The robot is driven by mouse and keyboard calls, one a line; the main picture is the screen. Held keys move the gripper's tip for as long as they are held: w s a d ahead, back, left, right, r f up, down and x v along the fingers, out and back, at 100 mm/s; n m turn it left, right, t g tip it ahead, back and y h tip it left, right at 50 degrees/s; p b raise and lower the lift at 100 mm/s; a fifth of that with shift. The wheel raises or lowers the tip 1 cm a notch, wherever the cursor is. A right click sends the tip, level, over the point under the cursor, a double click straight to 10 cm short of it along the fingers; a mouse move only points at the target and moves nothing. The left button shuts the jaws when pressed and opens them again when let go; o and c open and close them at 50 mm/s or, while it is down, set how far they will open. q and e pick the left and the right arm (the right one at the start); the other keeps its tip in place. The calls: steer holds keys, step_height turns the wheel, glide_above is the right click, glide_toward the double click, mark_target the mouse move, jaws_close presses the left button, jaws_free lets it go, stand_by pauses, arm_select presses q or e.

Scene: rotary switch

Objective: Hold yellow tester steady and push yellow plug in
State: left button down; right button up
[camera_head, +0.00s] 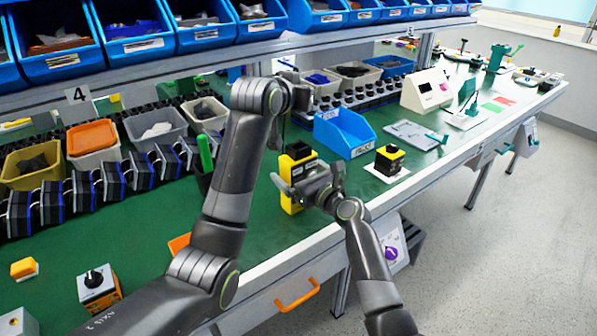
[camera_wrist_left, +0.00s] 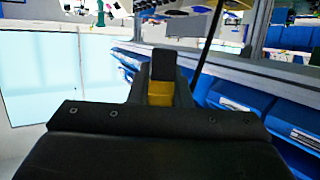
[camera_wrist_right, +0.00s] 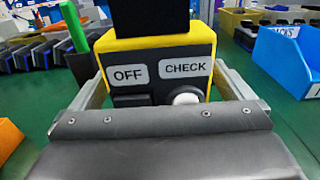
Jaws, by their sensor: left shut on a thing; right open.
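The yellow tester (camera_head: 291,198) stands on the green bench, with a black front marked OFF and CHECK in the right wrist view (camera_wrist_right: 160,74). My right gripper (camera_head: 308,186) is open, with its fingers on either side of the tester's lower front. My left gripper (camera_wrist_left: 160,100) is shut on a small yellow piece (camera_wrist_left: 160,94), taken to be the yellow plug, with a black part beyond it. A black block (camera_wrist_right: 150,14) covers the tester's top; whether the plug is seated cannot be told.
A blue bin (camera_head: 343,133) and a yellow-and-black box (camera_head: 389,160) on a white pad stand right of the tester. Grey tubs and black devices line the back left. Blue bins (camera_head: 130,35) hang on the shelf above.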

stand_by(0.3)
steer(key=c, duration=1.2)
arm_select(q)
steer(key=shift+s+d+f+m+g+h, duration=0.1)
steer(key=shift+f+m+g+h, duration=0.2)
steer(key=shift+m+g+h, duration=0.65)
steer(key=shift+s+d+f+m+g+h, duration=0.15)
steer(key=shift+f+m+g+h, duration=0.2)
steer(key=shift+m+g+h, duration=0.5)
steer(key=shift+s+d+f+m+g+h, duration=0.1)
steer(key=shift+f+m+g+h, duration=0.2)
steer(key=shift+m+g+h, duration=0.6)
steer(key=shift+m, duration=0.3)
